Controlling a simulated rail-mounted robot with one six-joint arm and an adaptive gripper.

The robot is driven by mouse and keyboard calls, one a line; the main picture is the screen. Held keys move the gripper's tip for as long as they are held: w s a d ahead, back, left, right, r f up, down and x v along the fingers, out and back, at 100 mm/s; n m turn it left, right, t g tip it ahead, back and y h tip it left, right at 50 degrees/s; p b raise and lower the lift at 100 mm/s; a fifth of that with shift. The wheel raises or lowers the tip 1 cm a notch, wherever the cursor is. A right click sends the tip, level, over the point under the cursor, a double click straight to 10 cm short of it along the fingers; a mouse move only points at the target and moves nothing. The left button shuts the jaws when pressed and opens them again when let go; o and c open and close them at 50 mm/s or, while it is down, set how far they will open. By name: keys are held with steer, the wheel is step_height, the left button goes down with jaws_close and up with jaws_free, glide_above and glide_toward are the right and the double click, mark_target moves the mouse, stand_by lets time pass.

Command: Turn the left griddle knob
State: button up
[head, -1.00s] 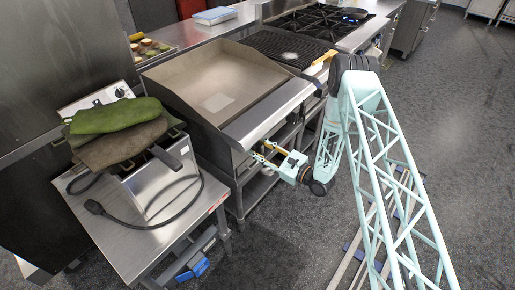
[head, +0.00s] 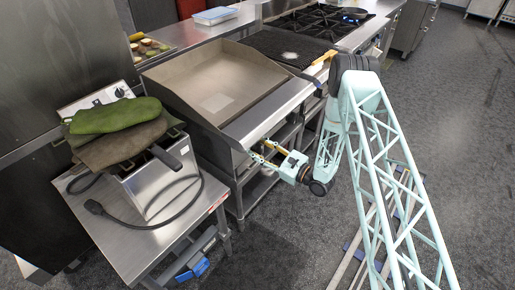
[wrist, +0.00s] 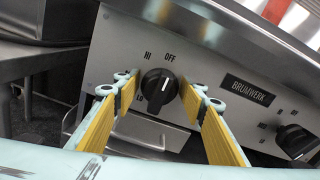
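The griddle (head: 180,77) stands in the middle of the head view, with a flat plate and raised side walls. In the head view my gripper (head: 264,152) is at the griddle's front, and the knob cannot be made out there.
A second black knob (wrist: 297,141) is at the right, past the "BRUMWERK" label (wrist: 248,90). A steel side table (head: 135,245) with a fryer (head: 160,185) and cloths (head: 115,117) stands left of the griddle. Open floor (head: 460,130) lies to the right.

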steer(key=shift+d, duration=0.15)
steer(key=v, duration=1.1)
steer(key=shift+s+d, duration=0.2)
steer(key=shift+s, duration=0.1)
steer(key=shift+r, duration=0.1)
stand_by(0.4)
